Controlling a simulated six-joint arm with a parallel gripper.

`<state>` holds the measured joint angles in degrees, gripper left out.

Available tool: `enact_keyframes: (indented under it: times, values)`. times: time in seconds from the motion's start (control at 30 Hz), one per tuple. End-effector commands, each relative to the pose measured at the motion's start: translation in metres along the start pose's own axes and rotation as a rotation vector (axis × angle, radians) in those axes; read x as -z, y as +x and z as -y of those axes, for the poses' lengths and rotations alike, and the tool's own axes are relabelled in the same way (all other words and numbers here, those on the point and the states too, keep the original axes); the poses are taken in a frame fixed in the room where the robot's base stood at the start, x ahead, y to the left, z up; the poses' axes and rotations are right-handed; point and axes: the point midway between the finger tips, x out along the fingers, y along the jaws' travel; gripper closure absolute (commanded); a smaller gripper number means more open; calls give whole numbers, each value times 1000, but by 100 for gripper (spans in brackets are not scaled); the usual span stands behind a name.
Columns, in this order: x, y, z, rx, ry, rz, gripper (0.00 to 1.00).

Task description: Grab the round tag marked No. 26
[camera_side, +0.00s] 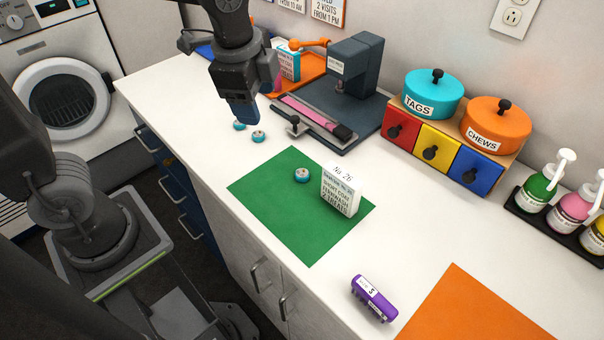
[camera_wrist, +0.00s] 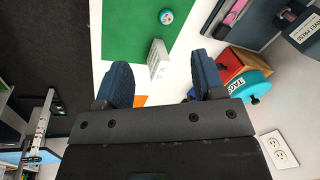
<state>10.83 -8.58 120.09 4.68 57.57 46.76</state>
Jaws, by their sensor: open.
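Several small round tags with teal rims and pale tops lie on the counter. One round tag (camera_side: 301,175) lies on the green mat (camera_side: 262,190) and shows in the wrist view (camera_wrist: 166,17). Two others, a left tag (camera_side: 240,125) and a right tag (camera_side: 258,137), lie on the white counter just below my gripper (camera_side: 243,118). Their marks are too small to read. A white block-like card (camera_side: 341,193) with "No 26" along its top stands on the green mat, also in the wrist view (camera_wrist: 158,56). My gripper's fingers (camera_wrist: 163,82) are apart and empty.
A dark press (camera_side: 352,68) and a tool with a pink strip (camera_side: 312,112) stand behind. A teal TAGS pot (camera_side: 432,95) and orange CHEWS pot (camera_side: 497,122) sit on coloured drawers. A purple labelled object (camera_side: 373,298) lies near the orange mat (camera_side: 470,312). Pump bottles stand right.

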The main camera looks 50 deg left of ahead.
Motion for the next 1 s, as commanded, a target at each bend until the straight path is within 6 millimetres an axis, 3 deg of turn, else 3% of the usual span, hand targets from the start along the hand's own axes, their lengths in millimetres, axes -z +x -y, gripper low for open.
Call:
enact_keyframes:
  times: [0.03,0.2,0.4,0.57,0.8,1.0]
  values:
    - [15,13,4,-31,125,29,37]
    - [50,47,12,-107,487,88,37]
    - [71,71,12,-159,708,115,37]
    - [71,88,11,-169,740,120,37]
    - [62,133,6,-170,735,120,37]
    - [59,156,5,-165,735,117,37]
